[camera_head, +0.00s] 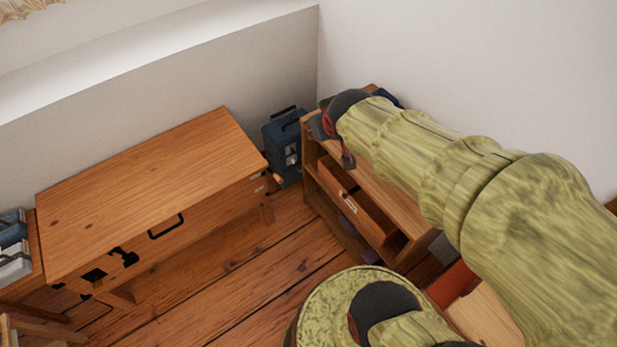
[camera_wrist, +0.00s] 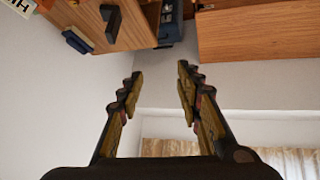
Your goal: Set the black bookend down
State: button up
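My gripper (camera_wrist: 160,82) is open, with only the pale wall showing between its fingers in the wrist view. A black angled piece, which looks like the black bookend (camera_wrist: 111,23), stands on the wooden top of a shelf unit (camera_wrist: 138,28) in the upper left of that view. It is apart from my fingers. In the head view my arm reaches over the same shelf unit (camera_head: 408,212) by the corner. The arm covers most of the unit's top there, and I cannot make out the bookend in that view.
A small dark blue item (camera_wrist: 76,42) lies near the bookend. The unit's drawer (camera_head: 352,200) sticks out. Floor between desk and unit is clear.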

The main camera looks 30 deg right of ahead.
jog(key=s+a+r+n+g+y, duration=0.1)
jog(key=s+a+r, duration=0.3)
jog(key=s+a, duration=0.8)
jog(key=shift+s+a+n+g+y, duration=0.15)
jog(key=shift+s+n+g+y, duration=0.35)
jog(key=shift+s+y, duration=0.5)
